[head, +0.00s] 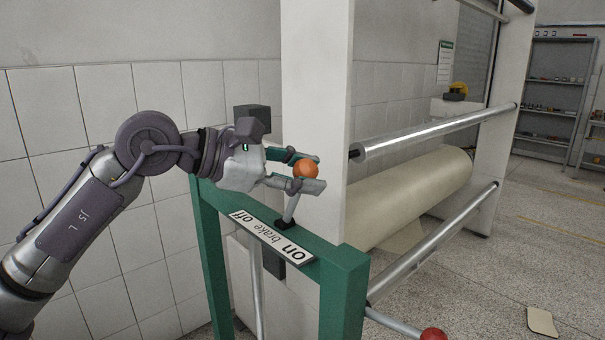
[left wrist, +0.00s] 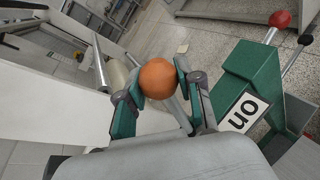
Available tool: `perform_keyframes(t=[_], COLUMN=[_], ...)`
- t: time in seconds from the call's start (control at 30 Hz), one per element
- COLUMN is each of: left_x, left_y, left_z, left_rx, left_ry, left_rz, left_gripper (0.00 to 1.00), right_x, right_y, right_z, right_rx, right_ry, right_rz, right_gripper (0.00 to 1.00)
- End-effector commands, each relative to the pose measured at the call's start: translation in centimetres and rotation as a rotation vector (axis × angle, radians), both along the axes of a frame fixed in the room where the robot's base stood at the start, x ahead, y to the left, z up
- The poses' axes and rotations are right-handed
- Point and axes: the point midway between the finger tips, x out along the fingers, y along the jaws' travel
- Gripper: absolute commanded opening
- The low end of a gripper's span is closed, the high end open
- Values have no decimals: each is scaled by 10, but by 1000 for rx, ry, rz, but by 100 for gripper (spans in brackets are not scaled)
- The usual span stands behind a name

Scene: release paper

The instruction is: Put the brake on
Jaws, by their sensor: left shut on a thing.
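The brake lever is a grey rod (head: 291,208) with an orange ball knob (head: 305,168) on top. It rises from a slot in the green frame (head: 342,262), beside a white plate (head: 272,238) reading "on", "brake" and "off". The lever stands near the middle of the plate, leaning slightly right. My left gripper (head: 306,172) is shut on the orange knob, which also shows between the fingers in the left wrist view (left wrist: 158,79). My right gripper is in neither view.
A white upright panel (head: 315,110) stands just behind the lever. A large paper roll (head: 415,195) and metal bars (head: 440,130) lie to its right. A red ball knob (head: 433,334) is at the bottom. A tiled wall is behind my left arm.

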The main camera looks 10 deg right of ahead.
Motion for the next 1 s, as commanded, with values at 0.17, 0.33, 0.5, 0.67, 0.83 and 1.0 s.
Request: perform_keyframes(t=[0.17, 0.33, 0.5, 0.67, 0.83, 1.0], left_x=[-1, -1, -1, -1, -5, -15], left_y=[-1, -1, -1, 1, 18, 51], left_z=[-2, -2, -1, -1, 6, 17], left_rx=[7, 6, 4, 3, 1, 3], left_ry=[-2, 0, 1, 1, -1, -1], left_rz=[-4, -4, -3, -1, 0, 2], left_gripper=[0, 60, 62, 62, 62, 62], right_x=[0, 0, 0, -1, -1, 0], right_y=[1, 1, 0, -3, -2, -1], right_z=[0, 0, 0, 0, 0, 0], right_rx=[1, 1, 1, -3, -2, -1], right_ry=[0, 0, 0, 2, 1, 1], right_rz=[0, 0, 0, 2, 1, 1], right_gripper=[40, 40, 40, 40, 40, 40])
